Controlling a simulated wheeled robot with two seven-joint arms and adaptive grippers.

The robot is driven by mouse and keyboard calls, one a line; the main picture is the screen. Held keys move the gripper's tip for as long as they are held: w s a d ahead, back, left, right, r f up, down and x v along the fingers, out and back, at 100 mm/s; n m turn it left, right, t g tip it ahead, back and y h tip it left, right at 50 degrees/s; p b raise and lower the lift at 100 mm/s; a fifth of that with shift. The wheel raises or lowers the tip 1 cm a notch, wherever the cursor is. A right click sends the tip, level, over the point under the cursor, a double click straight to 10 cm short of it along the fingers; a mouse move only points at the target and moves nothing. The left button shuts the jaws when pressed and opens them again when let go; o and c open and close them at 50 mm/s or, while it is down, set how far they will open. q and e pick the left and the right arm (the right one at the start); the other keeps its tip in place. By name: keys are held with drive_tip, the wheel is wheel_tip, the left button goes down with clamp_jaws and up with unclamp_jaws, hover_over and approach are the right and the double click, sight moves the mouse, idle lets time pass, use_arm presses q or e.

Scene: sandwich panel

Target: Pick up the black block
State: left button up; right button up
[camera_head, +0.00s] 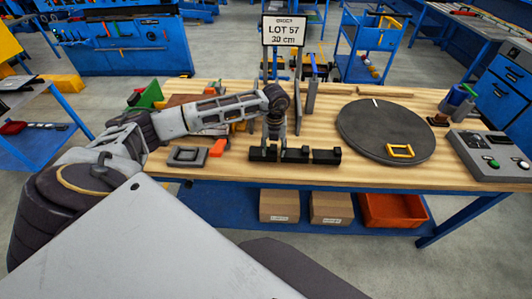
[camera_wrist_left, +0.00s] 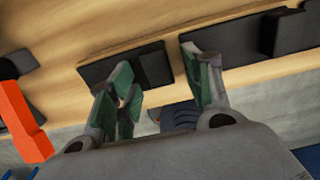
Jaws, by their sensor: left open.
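Low black blocks stand in a row near the table's front edge in the head view: a left black block (camera_head: 259,155), and more black pieces (camera_head: 322,156) to its right. In the left wrist view, one black block (camera_wrist_left: 105,69) lies at the left finger and a longer black one (camera_wrist_left: 240,40) begins at the right finger, with a gap of bare wood between. My left gripper (camera_head: 274,136) points down at the row; its green-padded fingers (camera_wrist_left: 160,88) are apart, with nothing held. I cannot tell whether they touch the blocks. My right gripper is not in view.
A round dark disc (camera_head: 372,128) with a yellow frame (camera_head: 400,151) lies right of the row. A grey control box (camera_head: 490,158) stands at the far right. An orange piece (camera_head: 218,147) and a dark grey frame (camera_head: 187,157) lie left. A sign (camera_head: 284,30) stands behind.

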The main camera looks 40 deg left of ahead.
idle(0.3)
use_arm(q)
clamp_jaws()
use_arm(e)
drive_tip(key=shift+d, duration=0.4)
use_arm(q)
drive_tip(key=shift+r, duration=0.2)
wheel_tip(320, 180, up, 8)
drive_tip(key=shift+b, duration=0.55)
drive_tip(key=shift+r, duration=0.85)
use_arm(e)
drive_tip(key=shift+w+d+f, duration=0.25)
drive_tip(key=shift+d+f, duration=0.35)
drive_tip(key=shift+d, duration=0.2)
